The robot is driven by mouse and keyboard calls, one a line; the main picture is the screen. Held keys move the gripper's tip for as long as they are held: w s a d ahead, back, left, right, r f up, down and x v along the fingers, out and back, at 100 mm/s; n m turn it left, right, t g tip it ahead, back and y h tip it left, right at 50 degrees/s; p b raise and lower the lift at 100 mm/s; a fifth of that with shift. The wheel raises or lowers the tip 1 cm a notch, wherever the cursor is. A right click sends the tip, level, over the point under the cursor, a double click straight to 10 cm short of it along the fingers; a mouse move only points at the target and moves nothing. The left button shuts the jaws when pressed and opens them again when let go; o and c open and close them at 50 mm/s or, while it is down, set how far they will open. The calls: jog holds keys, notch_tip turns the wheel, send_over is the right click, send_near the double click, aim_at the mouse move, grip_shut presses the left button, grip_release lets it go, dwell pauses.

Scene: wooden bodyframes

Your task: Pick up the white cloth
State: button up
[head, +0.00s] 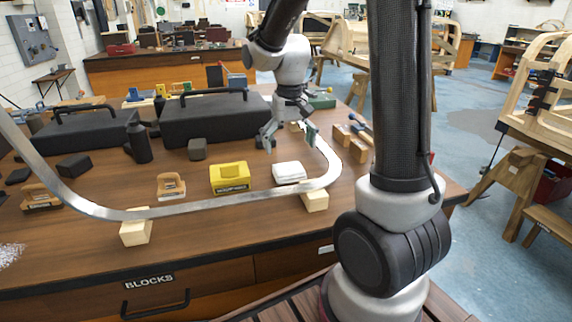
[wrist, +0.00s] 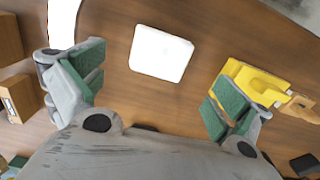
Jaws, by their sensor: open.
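The white cloth (head: 289,172) is a small folded, flat pad lying on the wooden workbench (head: 100,262), just inside the curved metal strip. It also shows in the wrist view (wrist: 161,53), beyond the fingertips and between them across the picture. My gripper (head: 288,138) is above the bench, behind and over the cloth in the head view. Its green-padded fingers are spread wide and empty in the wrist view (wrist: 155,97). Nothing hides the cloth in either view.
A yellow box (head: 229,178) lies left of the cloth. The metal strip (head: 240,198) curves around the front and right on wooden blocks (head: 315,198). Black cases (head: 215,118) stand behind. More wooden blocks (head: 358,150) lie right. Bare bench lies around the cloth.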

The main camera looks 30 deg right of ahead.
aim_at(289, 167)
notch_tip(289, 167, down, 8)
jog(key=shift+w+d+r, duration=0.1)
dwell(0.4)
jog(key=shift+c, duration=0.4)
jog(key=c, duration=0.9)
